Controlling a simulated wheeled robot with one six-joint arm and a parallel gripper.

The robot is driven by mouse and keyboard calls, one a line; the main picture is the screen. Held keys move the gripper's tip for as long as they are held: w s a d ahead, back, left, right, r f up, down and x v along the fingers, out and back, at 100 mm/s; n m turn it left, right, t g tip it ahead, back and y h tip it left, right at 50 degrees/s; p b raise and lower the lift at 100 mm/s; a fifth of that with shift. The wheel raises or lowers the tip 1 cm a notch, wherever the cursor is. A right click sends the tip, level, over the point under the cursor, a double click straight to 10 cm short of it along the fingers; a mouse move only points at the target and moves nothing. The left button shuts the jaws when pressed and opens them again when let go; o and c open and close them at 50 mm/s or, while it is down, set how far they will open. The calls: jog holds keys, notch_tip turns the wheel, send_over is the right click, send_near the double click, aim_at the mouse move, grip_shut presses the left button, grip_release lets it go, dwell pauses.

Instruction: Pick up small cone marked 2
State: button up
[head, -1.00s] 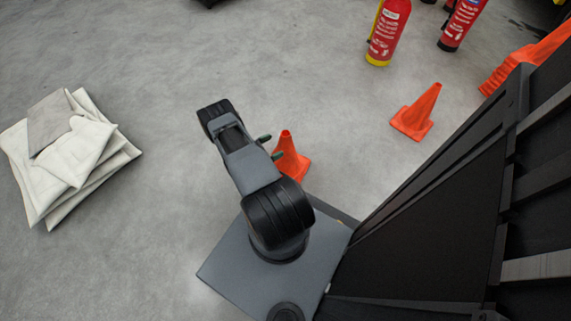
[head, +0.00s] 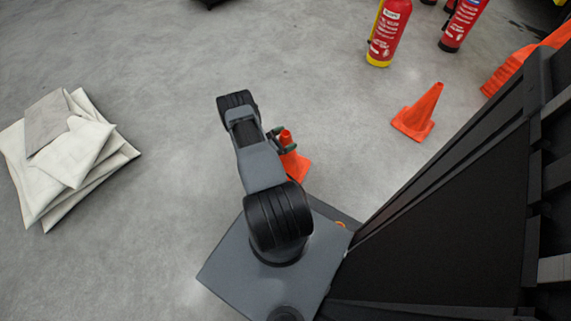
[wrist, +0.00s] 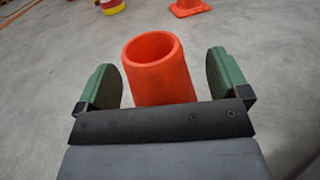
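A small orange cone (head: 297,166) stands on the floor by my arm. No number shows on it in either view. My gripper (head: 281,141) is open around its top. In the wrist view the hollow cone tip (wrist: 158,75) sits between the two green finger pads, with a gap on each side. My gripper (wrist: 163,62) holds nothing. A second orange cone (head: 420,112) stands upright farther right, and its base also shows at the top of the wrist view (wrist: 189,8). No number is readable on it either.
Red extinguishers (head: 387,34) (head: 461,24) stand at the back right. A stack of orange cones (head: 520,62) lies at the far right, partly hidden by a black structure. Folded white cloths (head: 75,165) lie at the left. The floor between is clear.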

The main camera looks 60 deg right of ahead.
jog(key=c, duration=1.6)
jog(key=shift+o, duration=0.2)
